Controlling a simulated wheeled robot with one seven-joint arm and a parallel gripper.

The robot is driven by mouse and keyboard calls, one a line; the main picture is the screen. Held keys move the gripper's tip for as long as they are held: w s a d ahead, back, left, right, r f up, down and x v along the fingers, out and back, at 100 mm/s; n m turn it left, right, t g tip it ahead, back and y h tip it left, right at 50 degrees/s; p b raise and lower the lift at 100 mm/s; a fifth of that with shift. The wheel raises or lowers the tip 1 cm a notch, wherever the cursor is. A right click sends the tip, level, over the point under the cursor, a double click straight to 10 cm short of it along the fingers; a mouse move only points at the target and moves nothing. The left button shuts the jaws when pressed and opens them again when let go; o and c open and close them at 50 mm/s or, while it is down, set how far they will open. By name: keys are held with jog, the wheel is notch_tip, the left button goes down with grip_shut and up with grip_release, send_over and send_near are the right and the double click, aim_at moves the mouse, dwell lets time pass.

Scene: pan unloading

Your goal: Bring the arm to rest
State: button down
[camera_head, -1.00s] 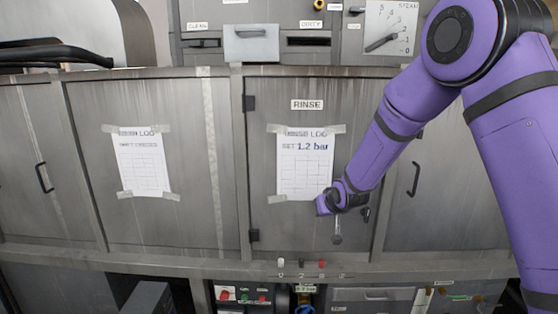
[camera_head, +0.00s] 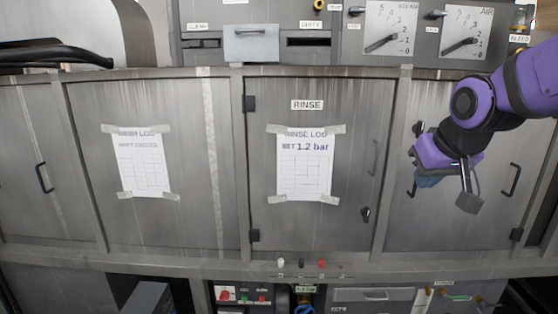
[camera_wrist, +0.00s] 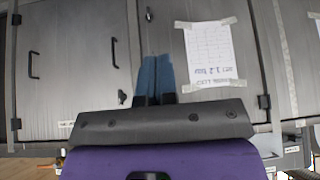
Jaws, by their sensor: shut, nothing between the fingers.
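My gripper (camera_head: 428,180) is at the right in the head view, on the end of my purple arm, in front of the grey cabinet doors. In the wrist view its two blue fingers (camera_wrist: 157,77) lie side by side, shut, with nothing between them. The fingers show apart from the rinse door (camera_head: 352,225), though the exact gap to the doors cannot be told. The rinse door is closed and has a taped log sheet (camera_head: 305,170) reading "1.2 bar".
Another taped sheet (camera_head: 142,165) is on the door to the left. Two dials, a steam dial (camera_head: 388,30) and an air dial (camera_head: 465,32), sit above at the right. A ledge (camera_head: 180,258) with small coloured knobs (camera_head: 322,264) runs below the doors.

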jog(key=s+d+r+g, duration=0.1)
jog(key=s+d, duration=0.2)
jog(key=s, duration=1.5)
jog(key=shift+r+m, duration=0.15)
jog(key=shift+m, duration=0.25)
dwell(0.5)
